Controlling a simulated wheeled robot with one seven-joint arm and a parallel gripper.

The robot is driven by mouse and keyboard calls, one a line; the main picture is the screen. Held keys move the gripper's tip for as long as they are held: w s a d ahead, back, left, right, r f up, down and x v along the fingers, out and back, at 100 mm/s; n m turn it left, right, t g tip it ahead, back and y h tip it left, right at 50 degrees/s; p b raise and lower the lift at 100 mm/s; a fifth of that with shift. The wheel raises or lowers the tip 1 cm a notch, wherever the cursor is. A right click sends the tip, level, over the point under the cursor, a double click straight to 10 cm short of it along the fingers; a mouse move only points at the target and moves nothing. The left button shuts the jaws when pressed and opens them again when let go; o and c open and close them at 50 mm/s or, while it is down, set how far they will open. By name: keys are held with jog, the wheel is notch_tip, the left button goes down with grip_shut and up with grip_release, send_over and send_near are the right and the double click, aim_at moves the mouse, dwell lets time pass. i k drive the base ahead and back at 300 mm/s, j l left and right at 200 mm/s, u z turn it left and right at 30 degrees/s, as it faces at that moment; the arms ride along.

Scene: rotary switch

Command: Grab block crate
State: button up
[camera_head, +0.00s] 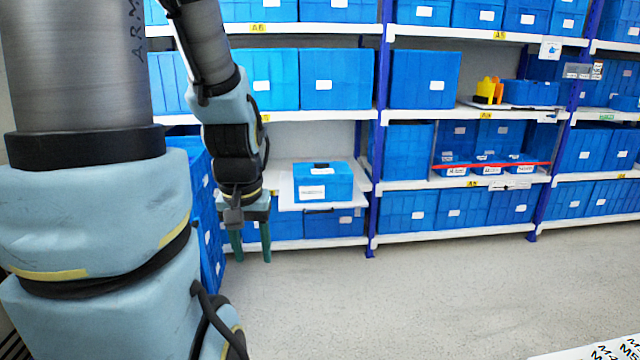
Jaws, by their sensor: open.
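A blue block crate (323,184) with a white label on its front and a dark handle on top sits on a white pull-out board (287,197) at the lower shelf level. My gripper (251,250) hangs pointing down to the left of the crate and lower than it. Its two green fingers are apart and nothing shows between them. The gripper and the crate look apart; how far in depth I cannot tell.
Shelves with many blue bins fill the back. Blue posts (376,150) stand between shelf bays. A red bar (495,164) crosses small bins at right. Yellow items (489,91) stand on a shelf. The grey floor (430,300) in front is clear. A white printed surface (600,350) shows at bottom right.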

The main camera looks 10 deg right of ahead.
aim_at(314, 182)
jog(key=i+l+z, duration=0.3)
jog(key=i, duration=0.15)
jog(key=i+l+z, duration=0.1)
jog(key=i+z, duration=0.25)
jog(key=i, duration=0.55)
jog(key=i+l, duration=0.15)
jog(key=i, duration=0.25)
jog(key=i+l+u, duration=0.1)
jog(key=i+u, duration=0.3)
jog(key=i+l+u, duration=0.15)
jog(key=u, duration=0.25)
jog(key=i+l+u, duration=0.55)
jog(key=u, duration=0.25)
jog(key=l, duration=0.1)
